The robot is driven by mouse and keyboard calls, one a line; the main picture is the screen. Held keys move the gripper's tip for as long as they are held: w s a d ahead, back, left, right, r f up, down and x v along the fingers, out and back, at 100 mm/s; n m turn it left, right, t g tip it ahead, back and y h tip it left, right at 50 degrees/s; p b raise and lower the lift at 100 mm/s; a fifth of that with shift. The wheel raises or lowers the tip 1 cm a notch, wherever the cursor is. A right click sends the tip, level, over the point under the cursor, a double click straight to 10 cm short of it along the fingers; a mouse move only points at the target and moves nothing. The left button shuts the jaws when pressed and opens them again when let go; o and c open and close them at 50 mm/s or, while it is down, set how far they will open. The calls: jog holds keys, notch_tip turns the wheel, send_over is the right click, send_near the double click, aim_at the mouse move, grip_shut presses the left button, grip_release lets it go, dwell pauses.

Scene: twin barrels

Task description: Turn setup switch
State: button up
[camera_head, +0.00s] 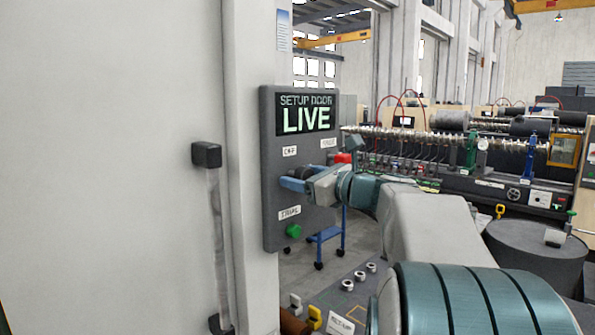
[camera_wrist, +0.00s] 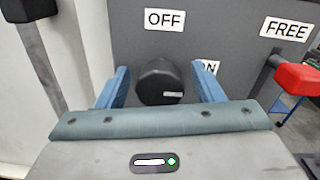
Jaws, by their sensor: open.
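The setup switch is a round black knob (camera_wrist: 160,78) on a dark grey panel (camera_head: 270,130). A small pale mark shows at the knob's lower right. An OFF label (camera_wrist: 165,20) sits above the knob, and an ON label (camera_wrist: 210,67) to its right is partly hidden by a finger. My gripper (camera_wrist: 159,68) is open, with one blue finger on each side of the knob. Small gaps seem to show between fingers and knob; contact is unclear. In the head view, my gripper (camera_head: 305,178) is at the panel's middle and largely hides the knob.
The panel's screen (camera_head: 306,115) reads SETUP DOOR LIVE. A red part (camera_wrist: 299,78) by the FREE label (camera_wrist: 286,29) juts out at right. A green button (camera_head: 293,231) is below, near a TRIAL label. A door handle (camera_head: 207,155) stands at left.

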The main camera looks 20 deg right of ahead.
jog(key=shift+w+a, duration=0.15)
jog(key=shift+w, duration=0.25)
jog(key=c, duration=1)
jog(key=shift+o, duration=0.2)
jog(key=shift+a, duration=0.1)
